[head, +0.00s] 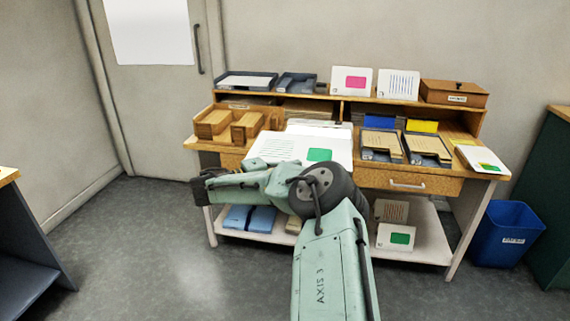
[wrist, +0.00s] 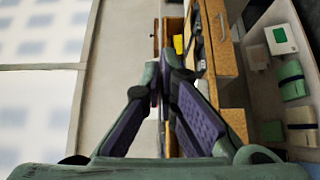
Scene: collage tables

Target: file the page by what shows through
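A white page-like panel (head: 275,147) with printed lines and a green patch lies mid-table; I cannot tell whether it is one sheet or a sheet on a board. A white page (head: 481,158) with green and yellow marks lies at the table's right end. Two dark trays (head: 381,154) (head: 428,158) hold tan folders, with a blue card (head: 379,122) and a yellow card (head: 421,126) behind them.
Wooden trays (head: 228,122) stand at the table's left. The upper shelf holds a pink-marked card (head: 351,80), a lined card (head: 398,84) and a wooden box (head: 455,93). Another green-marked card (head: 396,237) is on the low shelf. A blue bin (head: 507,234) stands right. Floor at left is clear.

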